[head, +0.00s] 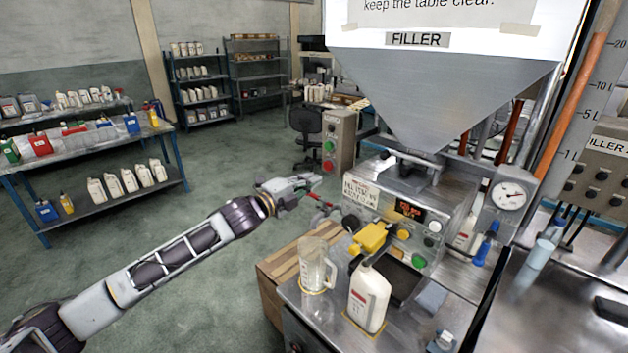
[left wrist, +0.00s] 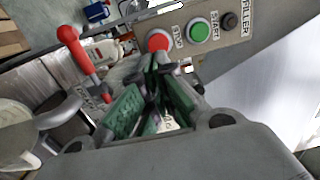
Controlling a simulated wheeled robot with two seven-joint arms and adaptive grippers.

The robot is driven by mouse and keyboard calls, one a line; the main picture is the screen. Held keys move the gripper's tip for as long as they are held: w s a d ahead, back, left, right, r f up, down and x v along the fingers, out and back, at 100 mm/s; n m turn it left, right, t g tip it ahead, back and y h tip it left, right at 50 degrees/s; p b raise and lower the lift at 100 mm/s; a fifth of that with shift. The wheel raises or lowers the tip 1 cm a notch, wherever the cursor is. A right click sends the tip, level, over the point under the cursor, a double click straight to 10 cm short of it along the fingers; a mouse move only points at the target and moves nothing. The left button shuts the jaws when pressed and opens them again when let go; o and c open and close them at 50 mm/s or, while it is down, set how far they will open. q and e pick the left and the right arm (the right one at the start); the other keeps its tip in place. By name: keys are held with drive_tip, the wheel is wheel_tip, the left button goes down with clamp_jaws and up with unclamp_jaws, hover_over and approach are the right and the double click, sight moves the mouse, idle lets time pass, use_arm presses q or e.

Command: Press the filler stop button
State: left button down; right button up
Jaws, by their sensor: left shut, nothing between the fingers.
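The grey filler control box (head: 341,138) stands beyond my left gripper in the head view, with a red button (head: 328,165) below a green one (head: 329,147). In the left wrist view, the red stop button (left wrist: 158,40) is just beyond the fingertips, beside the green start button (left wrist: 200,32) and a small black knob (left wrist: 229,20). My left gripper (head: 316,181) is shut and empty, its green-padded fingers (left wrist: 154,65) pointing at the red button. The fingertips overlap the button's lower edge in that view; I cannot tell whether they touch it. My right gripper is not in view.
A red-handled lever (left wrist: 72,45) is close to the left of the fingers. The filler machine (head: 410,200), with its hopper (head: 440,95), stands right of the arm. A clear jug (head: 313,268) and white bottle (head: 368,298) stand below. Open floor lies left.

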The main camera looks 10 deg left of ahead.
use_arm(q)
drive_tip(key=b+v, duration=0.1)
drive_tip(key=v, duration=0.5)
drive_tip(key=shift+b, duration=0.35)
drive_tip(key=shift+s, duration=0.15)
idle(0.3)
drive_tip(key=shift+n, duration=0.4)
